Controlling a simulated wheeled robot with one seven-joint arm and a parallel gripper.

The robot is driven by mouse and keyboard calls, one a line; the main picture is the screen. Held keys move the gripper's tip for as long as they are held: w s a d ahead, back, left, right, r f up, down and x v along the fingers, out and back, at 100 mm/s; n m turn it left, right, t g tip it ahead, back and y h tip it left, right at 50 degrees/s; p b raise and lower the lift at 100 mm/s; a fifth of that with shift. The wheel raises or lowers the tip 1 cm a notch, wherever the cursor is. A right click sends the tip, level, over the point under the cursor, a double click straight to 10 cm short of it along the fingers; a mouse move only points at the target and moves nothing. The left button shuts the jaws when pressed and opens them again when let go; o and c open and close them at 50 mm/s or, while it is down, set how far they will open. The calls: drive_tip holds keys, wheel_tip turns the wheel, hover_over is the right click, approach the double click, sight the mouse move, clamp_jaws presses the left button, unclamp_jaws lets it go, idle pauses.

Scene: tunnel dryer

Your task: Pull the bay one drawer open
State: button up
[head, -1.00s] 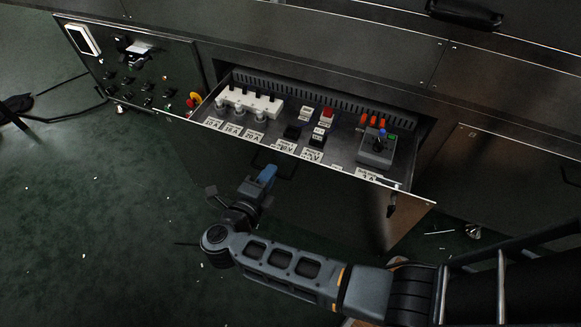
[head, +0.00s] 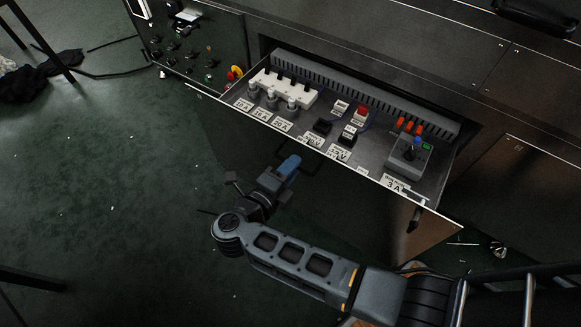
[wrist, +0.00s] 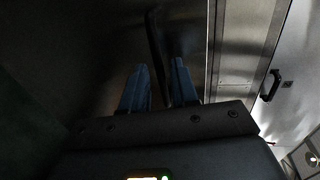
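The drawer (head: 330,163) stands pulled out of the dark cabinet, with its inside showing from above. A dark bar handle (head: 318,167) is on its front face. The handle also shows in the wrist view (wrist: 155,38). My gripper (head: 289,166) with blue fingers is at the drawer front, beside the handle in the head view. In the wrist view my gripper's fingers (wrist: 160,75) are apart, with the handle running between them. Gaps seem to show beside the bar, and firm contact cannot be made out in the dark.
The drawer holds a white block (head: 284,88), a red button (head: 362,112), and a grey joystick box (head: 408,153). A control panel (head: 190,45) with a red knob is at the left. Cabinet doors are at the right. Green floor (head: 110,180) at the left is largely clear.

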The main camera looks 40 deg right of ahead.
drive_tip(key=shift+o, duration=0.4)
drive_tip(key=shift+a+r, duration=0.1)
drive_tip(key=v, duration=0.7)
drive_tip(key=shift+s+a, duration=0.15)
drive_tip(key=shift+a, duration=0.1)
